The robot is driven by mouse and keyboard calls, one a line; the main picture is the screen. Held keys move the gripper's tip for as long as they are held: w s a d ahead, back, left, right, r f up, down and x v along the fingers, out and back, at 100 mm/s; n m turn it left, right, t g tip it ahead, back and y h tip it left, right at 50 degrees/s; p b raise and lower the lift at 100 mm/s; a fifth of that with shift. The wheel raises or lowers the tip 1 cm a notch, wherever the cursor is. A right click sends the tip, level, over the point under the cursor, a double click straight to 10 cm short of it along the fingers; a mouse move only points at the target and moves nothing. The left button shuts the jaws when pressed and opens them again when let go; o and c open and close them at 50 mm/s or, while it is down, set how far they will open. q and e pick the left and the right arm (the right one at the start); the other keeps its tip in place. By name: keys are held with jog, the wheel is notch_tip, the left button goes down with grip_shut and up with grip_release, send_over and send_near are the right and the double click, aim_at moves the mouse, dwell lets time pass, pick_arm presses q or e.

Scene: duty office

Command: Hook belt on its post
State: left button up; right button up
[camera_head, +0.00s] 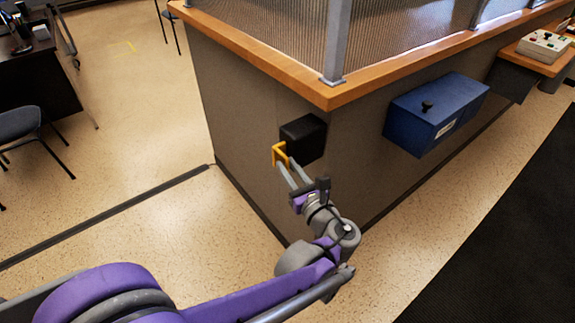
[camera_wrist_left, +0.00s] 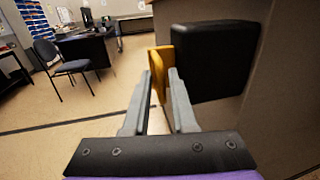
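The yellow belt end (camera_head: 279,153) sticks out from the left side of a black belt box (camera_head: 303,138) fixed to the counter's wall near its corner. My left gripper (camera_head: 287,170) is at the yellow end, with its two grey fingers parted. In the left wrist view the yellow end (camera_wrist_left: 159,70) shows between and just beyond the fingertips (camera_wrist_left: 160,75), beside the black box (camera_wrist_left: 212,62). I cannot tell whether the fingers touch it. No strap is seen drawn out, and I see no post that I can make out. My right gripper is out of view.
The counter (camera_head: 240,120) has a wooden top edge and a glass screen. A blue box (camera_head: 433,112) hangs on its right face. A chair (camera_head: 22,127) and a dark desk (camera_head: 38,75) stand at the left. The floor (camera_head: 150,120) left of the counter is clear.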

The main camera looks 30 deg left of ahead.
pick_arm(q)
jog(key=shift+w+a, duration=0.35)
jog(key=shift+a, duration=0.15)
grip_shut()
dwell(1.2)
